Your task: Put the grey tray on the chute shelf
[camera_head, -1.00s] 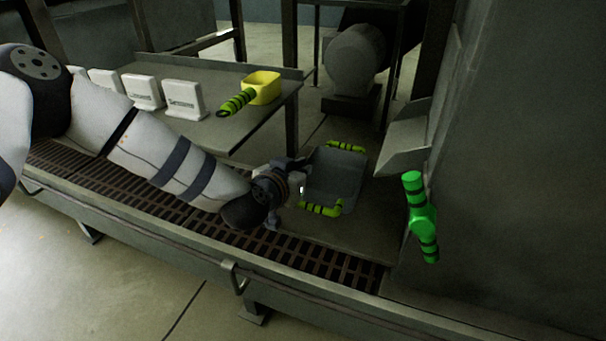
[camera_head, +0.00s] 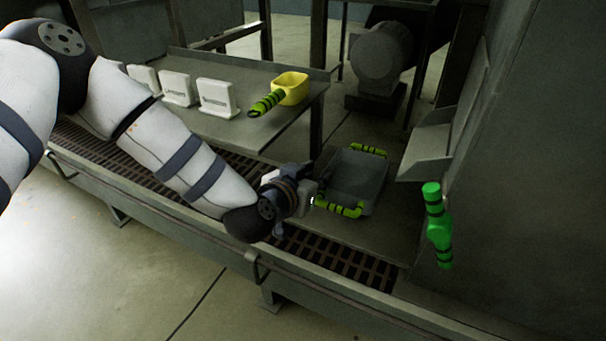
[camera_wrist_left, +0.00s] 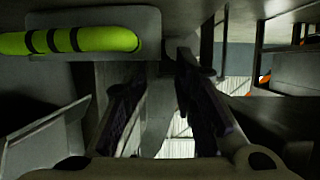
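The grey tray (camera_head: 352,180) has a green-and-black handle at its near and far ends. It appears to lie flat on the grey chute shelf (camera_head: 388,236), beneath the chute at the right. My left gripper (camera_head: 311,193) is at the tray's left side, close to the near handle. In the left wrist view my left gripper's fingers (camera_wrist_left: 162,105) stand apart, with a grey surface showing between them. One green handle of the tray (camera_wrist_left: 75,40) is at the upper left there. I cannot tell whether a finger touches the tray. My right gripper is out of view.
A metal chute (camera_head: 428,148) overhangs to the right of the tray. A green handle (camera_head: 437,225) sticks out from the machine wall. A side table (camera_head: 235,130) holds a yellow scoop (camera_head: 293,87) and several white blocks. A dark grating (camera_head: 350,262) runs along the front.

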